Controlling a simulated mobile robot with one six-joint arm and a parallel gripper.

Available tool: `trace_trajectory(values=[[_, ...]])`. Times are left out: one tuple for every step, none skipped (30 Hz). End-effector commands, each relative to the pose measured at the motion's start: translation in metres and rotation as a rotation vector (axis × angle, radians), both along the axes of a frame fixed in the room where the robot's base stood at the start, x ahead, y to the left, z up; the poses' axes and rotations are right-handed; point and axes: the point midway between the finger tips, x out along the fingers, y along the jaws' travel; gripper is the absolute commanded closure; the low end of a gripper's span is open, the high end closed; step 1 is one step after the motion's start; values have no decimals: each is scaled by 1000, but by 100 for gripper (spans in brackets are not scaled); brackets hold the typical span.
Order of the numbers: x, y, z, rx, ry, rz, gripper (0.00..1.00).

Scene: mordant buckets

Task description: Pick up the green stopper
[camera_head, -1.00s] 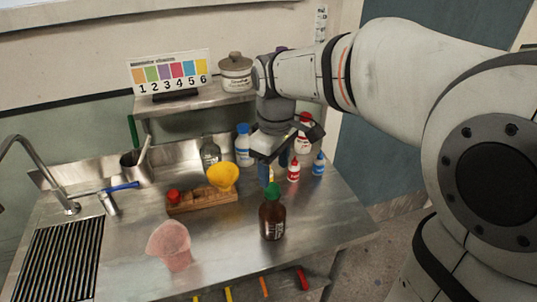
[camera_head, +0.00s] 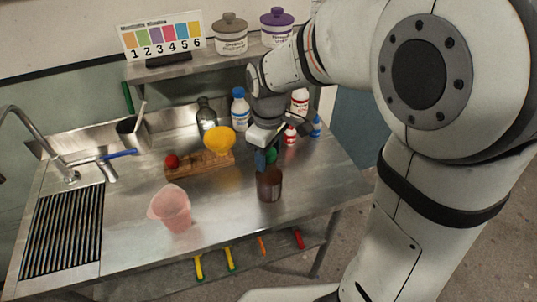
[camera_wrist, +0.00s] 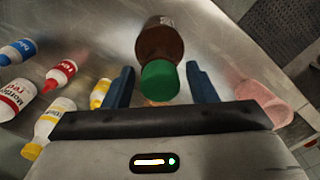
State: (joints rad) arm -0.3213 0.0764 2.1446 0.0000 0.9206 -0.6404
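The green stopper (camera_head: 271,155) sits on the neck of a brown bottle (camera_head: 269,186) that stands upright near the right of the steel counter. In the wrist view the green stopper (camera_wrist: 160,82) lies between my two blue fingers, with the brown bottle (camera_wrist: 160,42) beyond it. My gripper (camera_head: 265,160) is open around the stopper, with a gap on each side in the wrist view (camera_wrist: 161,85). The far finger is partly hidden in the head view.
A pink beaker (camera_head: 171,208) stands left of the bottle. A wooden rack (camera_head: 200,165) with a red stopper and a yellow funnel (camera_head: 219,140) is behind. White bottles (camera_head: 239,108) and small red and blue bottles stand at the back. The counter front is clear.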

Motion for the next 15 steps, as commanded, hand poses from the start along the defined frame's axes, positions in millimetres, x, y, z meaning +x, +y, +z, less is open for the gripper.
trace_trajectory(values=[[0, 0, 0, 0, 0, 0, 53], [0, 0, 0, 0, 0, 0, 55], [0, 0, 0, 0, 0, 0, 58], [0, 0, 0, 0, 0, 0, 61], [0, 0, 0, 0, 0, 0, 63], [0, 0, 0, 0, 0, 0, 67], [0, 0, 0, 0, 0, 0, 69], [0, 0, 0, 0, 0, 0, 72], [0, 0, 0, 0, 0, 1, 75], [0, 0, 0, 0, 0, 1, 77], [0, 0, 0, 0, 0, 1, 80], [0, 0, 0, 0, 0, 1, 83], [0, 0, 0, 0, 0, 1, 85], [0, 0, 0, 0, 0, 1, 88], [0, 0, 0, 0, 0, 1, 89]])
